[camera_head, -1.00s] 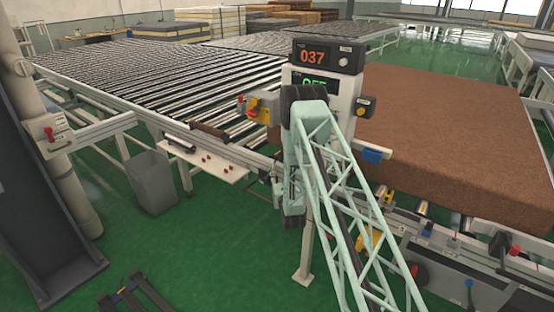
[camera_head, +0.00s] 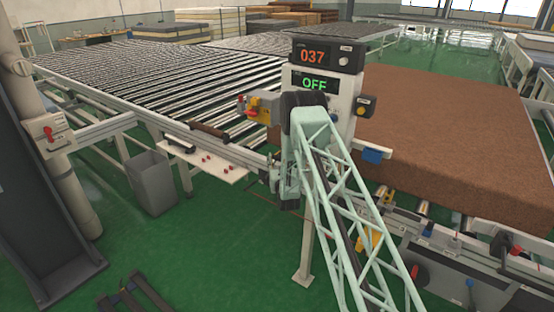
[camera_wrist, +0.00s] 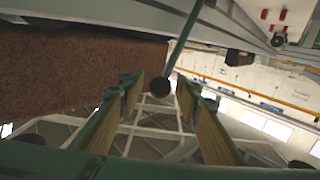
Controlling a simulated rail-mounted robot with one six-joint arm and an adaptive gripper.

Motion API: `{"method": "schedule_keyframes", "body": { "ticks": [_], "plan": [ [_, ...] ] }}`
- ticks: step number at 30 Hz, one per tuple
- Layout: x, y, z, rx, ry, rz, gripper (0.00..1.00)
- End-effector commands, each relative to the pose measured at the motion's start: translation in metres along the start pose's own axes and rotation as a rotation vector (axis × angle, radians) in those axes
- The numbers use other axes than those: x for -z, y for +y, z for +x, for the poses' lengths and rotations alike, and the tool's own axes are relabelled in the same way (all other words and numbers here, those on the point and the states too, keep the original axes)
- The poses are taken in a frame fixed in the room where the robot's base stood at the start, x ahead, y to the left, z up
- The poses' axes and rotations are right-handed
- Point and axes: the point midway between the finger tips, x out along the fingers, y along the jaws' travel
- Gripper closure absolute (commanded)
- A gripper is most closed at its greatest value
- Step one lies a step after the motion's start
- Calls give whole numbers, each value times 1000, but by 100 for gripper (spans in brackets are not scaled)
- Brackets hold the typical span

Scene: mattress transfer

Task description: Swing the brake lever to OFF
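In the wrist view a thin lever rod with a dark ball knob (camera_wrist: 160,87), which looks like the brake lever, reaches down from a grey beam. My gripper (camera_wrist: 158,90) is open, its two yellow-padded fingers on either side of the knob, with a visible gap on both sides. In the head view my own arm covers the lever, and the fingers cannot be made out. The green display (camera_head: 314,84) on the control post reads OFF; whether it refers to the brake I cannot tell.
A large brown mattress (camera_head: 450,140) lies on the conveyor at right. The roller conveyor (camera_head: 170,85) at left is empty. A grey bin (camera_head: 152,183) stands on the green floor, and a white shelf (camera_head: 205,163) juts out near my arm.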

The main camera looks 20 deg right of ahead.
Motion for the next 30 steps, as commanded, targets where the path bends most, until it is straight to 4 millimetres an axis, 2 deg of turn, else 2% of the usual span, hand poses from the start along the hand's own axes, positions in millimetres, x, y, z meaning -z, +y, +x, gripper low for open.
{"method": "schedule_keyframes", "body": {
  "ticks": [8, 19, 30],
  "plan": [
    [0, 0, 1, 0, 0, 0, 69],
    [0, 0, 0, 0, 0, 0, 100],
    [4, -3, 3, 0, -15, -18, 100]
  ]
}}
